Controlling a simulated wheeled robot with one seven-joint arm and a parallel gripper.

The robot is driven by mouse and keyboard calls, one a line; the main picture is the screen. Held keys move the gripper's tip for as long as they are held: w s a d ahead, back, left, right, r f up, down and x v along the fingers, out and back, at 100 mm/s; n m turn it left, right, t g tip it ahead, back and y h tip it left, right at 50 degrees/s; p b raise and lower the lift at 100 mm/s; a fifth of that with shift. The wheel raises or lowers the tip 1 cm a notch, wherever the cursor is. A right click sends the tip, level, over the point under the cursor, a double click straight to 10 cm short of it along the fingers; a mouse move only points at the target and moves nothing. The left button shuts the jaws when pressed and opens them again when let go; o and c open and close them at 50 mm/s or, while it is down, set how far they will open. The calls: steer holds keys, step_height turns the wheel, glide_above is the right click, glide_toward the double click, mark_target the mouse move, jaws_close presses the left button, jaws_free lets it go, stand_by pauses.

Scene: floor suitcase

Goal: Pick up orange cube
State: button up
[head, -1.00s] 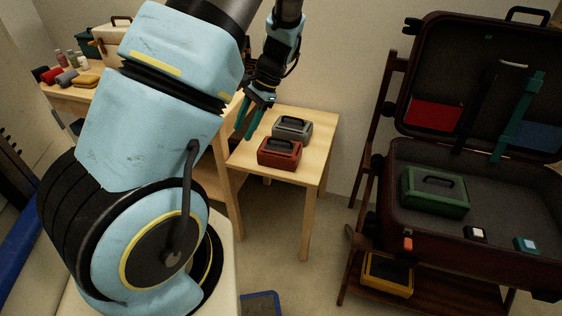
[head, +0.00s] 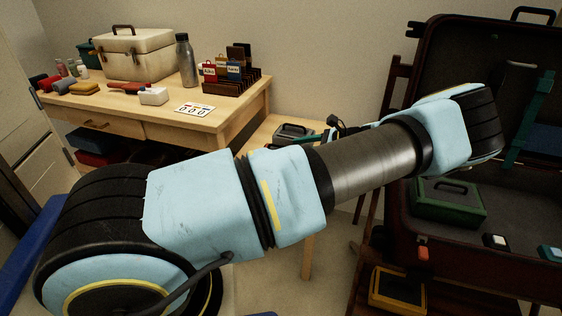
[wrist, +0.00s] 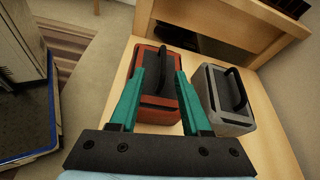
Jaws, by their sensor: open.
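A small orange block (head: 423,253) shows at the front left of the open suitcase; I cannot tell whether it is a loose cube or a fitting. My gripper (wrist: 160,62) is open and points down over an orange-red box with a black handle (wrist: 156,114) on the small wooden table. In the wrist view its teal fingers appear on either side of that box; I cannot tell whether they touch it. The head view shows the gripper only partly, behind my arm, with the orange-red box hidden there. No orange cube shows in the wrist view.
A grey handled box (wrist: 225,95) stands close to the right of the orange-red one. The suitcase (head: 398,235) holds a green box (head: 447,206), a white-topped black block (head: 495,240) and a teal block (head: 549,253). A yellow-edged box (head: 397,288) sits below.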

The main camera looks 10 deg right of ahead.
steer(key=p+x, duration=0.1)
steer(key=x, duration=0.5)
steer(key=shift+w+a+r, duration=0.1)
steer(key=shift+w+a, duration=0.05)
steer(key=shift+w, duration=0.2)
jaws_close()
stand_by(1.1)
